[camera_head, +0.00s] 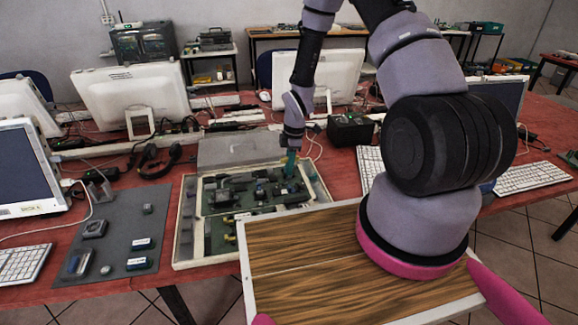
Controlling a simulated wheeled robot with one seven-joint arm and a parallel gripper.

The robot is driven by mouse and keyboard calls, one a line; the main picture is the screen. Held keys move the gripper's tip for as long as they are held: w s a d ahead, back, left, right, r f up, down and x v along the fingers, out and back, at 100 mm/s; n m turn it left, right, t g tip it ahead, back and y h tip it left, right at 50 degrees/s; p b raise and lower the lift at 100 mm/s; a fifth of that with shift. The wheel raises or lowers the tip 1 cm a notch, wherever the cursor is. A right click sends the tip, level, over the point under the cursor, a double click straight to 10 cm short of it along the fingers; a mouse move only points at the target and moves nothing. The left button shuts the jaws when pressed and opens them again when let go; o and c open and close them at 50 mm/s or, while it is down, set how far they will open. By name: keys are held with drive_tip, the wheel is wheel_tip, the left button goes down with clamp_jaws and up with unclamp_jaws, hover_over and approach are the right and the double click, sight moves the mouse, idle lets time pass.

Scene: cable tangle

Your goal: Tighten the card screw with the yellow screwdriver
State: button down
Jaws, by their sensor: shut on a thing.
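My gripper (291,150) points down over the right part of an open computer case (182,225) on the red table. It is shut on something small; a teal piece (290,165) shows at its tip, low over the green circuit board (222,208). I cannot tell whether the tip of this piece touches the board. I cannot make out a yellow screwdriver; only small yellow bits (229,238) show at the board's front left edge. The card screw is too small to see.
A grey mat (125,215) with several small parts lies left of the case. Monitors (133,92), keyboards (533,177), a black box (350,130) and loose cables crowd the table behind and beside it. A headset (158,158) lies behind the mat.

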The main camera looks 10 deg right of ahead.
drive_tip(key=shift+f, duration=0.45)
idle(0.4)
drive_tip(key=m, duration=0.4)
drive_tip(key=shift+m+t, duration=0.3)
drive_tip(key=shift+w+m, duration=0.1)
drive_tip(key=shift+m, duration=1.8)
drive_tip(key=m, duration=0.3)
drive_tip(key=shift+m+t+h, duration=0.3)
drive_tip(key=shift+h, duration=0.1)
